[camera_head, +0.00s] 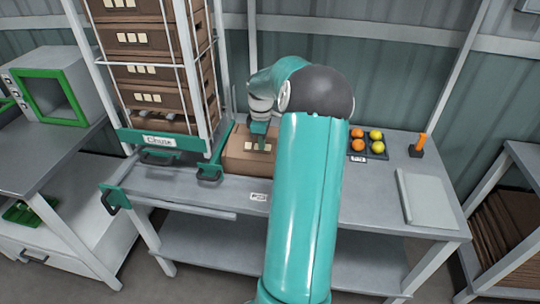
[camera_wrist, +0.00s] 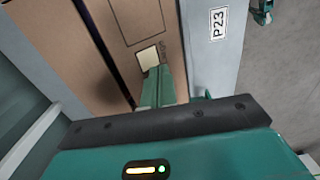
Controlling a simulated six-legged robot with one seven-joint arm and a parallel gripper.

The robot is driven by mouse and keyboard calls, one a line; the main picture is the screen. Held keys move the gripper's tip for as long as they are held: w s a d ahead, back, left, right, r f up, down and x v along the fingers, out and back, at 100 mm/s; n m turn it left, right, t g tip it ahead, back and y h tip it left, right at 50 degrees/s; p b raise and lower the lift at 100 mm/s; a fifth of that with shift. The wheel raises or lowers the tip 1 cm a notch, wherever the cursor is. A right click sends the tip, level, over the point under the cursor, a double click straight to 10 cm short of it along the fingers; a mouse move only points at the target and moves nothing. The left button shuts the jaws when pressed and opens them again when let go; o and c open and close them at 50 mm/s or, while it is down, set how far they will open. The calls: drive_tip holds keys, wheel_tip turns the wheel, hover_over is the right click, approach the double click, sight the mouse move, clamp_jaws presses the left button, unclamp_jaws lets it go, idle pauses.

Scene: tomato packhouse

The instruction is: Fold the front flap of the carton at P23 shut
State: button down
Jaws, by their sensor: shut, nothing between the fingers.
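The brown carton (camera_head: 236,148) sits on the grey bench beside the crate stack. Pale squares show on its upper face, and my arm covers its right part. In the wrist view its brown cardboard (camera_wrist: 112,60) fills the middle left, with a dark seam line running across it. A P23 label (camera_wrist: 219,23) is on the bench edge beside it. My gripper (camera_head: 262,128) points down over the carton. In the wrist view my gripper (camera_wrist: 158,85) is shut and empty, its tips close to a pale square on the cardboard. I cannot tell whether they touch, nor how the front flap stands.
A chute (camera_head: 158,141) with stacked brown cartons stands left of the carton. A dark tray (camera_head: 376,154) with orange and yellow tomatoes, an orange upright object (camera_head: 419,143) and a pale flat panel (camera_head: 425,197) are on the bench at right. A shelf with flat cardboard (camera_head: 515,230) stands far right.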

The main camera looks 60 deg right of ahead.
drive_tip(key=shift+w+d+f, duration=0.3)
drive_tip(key=shift+d+f, duration=0.3)
drive_tip(key=shift+w+d+f, duration=0.15)
drive_tip(key=shift+d+f, duration=0.2)
drive_tip(key=shift+f, duration=0.25)
drive_tip(key=shift+r, duration=0.1)
drive_tip(key=shift+r, duration=3.9)
